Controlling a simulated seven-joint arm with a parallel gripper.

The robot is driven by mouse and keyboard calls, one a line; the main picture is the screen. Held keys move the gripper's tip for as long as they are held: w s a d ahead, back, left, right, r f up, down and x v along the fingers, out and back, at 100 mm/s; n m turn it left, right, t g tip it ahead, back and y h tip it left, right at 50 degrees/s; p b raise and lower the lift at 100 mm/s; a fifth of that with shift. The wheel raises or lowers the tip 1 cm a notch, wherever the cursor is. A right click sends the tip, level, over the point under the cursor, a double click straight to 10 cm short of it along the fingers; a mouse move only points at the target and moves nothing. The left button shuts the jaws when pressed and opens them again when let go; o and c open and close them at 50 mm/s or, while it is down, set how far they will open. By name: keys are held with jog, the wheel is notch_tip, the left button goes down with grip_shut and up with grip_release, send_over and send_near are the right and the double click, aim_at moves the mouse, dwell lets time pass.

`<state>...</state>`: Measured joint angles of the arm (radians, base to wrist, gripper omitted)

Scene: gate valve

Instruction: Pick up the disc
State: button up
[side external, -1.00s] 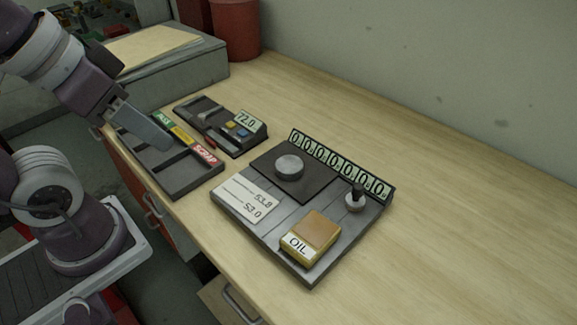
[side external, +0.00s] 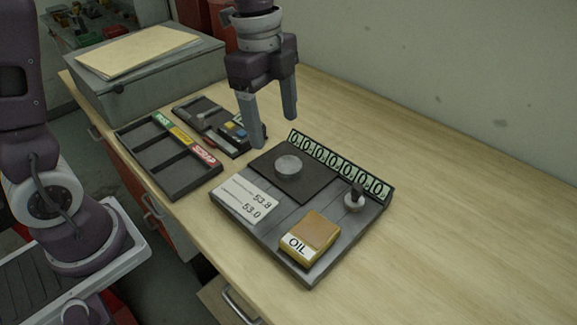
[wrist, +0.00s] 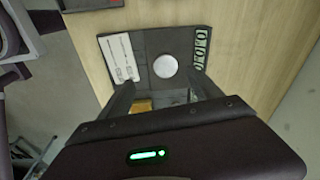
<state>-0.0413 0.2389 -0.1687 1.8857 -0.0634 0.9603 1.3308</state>
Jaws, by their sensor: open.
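The disc (side external: 288,167) is a small round silver-grey piece lying on a dark square pad (side external: 310,187) on the grey station board. In the wrist view the disc (wrist: 165,66) lies beyond my fingertips, near the middle of the picture. My gripper (side external: 274,128) is open and empty, pointing down above the board's back-left side, a little above and behind the disc. My two fingers (wrist: 160,92) also show in the wrist view, apart, with the disc seen between and past them.
The board also bears a number card (side external: 246,197), an orange OIL box (side external: 311,236), a small upright knob (side external: 355,198) and a raised counter strip (side external: 340,166). A sorting tray (side external: 170,160) and a gauge unit (side external: 205,122) lie left. The table is clear at right.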

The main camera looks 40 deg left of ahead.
aim_at(289, 164)
jog(key=w+f+m, duration=0.1)
jog(key=f, duration=0.1)
jog(key=shift+w+d+f+m+g, duration=0.3)
jog(key=shift+w+d+m, duration=0.05)
jog(key=shift+d+m, duration=0.05)
jog(key=f, duration=0.4)
jog(key=d+f, duration=0.1)
jog(key=f, duration=0.1)
jog(key=shift+f, duration=0.25)
jog(key=shift+r, duration=0.1)
grip_shut()
